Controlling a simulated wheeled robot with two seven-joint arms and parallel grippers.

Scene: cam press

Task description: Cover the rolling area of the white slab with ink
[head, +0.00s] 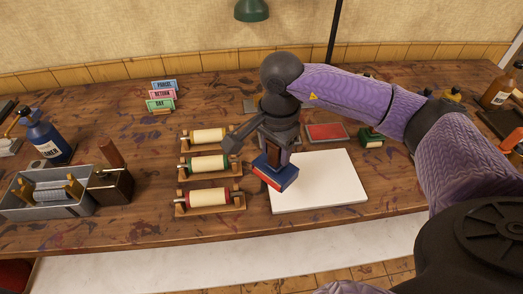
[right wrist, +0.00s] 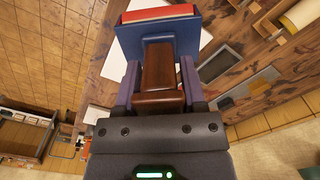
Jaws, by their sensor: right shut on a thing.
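The white slab (head: 330,185) lies flat on the wooden bench right of centre, and its visible top is plain white. My right gripper (head: 278,150) is shut on the brown wooden handle (right wrist: 160,75) of a blue block tool with a red strip. The blue block (head: 281,178) shows over the slab's left edge in the head view. I cannot tell whether it touches the slab. In the right wrist view the red part (right wrist: 160,13) is at the block's far end, with part of the slab behind. My left gripper is not in view.
Three cream rollers (head: 208,164) rest on wooden stands left of the slab. A red pad (head: 326,132) and a green-ended item (head: 371,138) are behind it. A grey tray (head: 30,205) and a blue bottle (head: 45,138) are at left. Coloured cards (head: 162,93) stand at the back.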

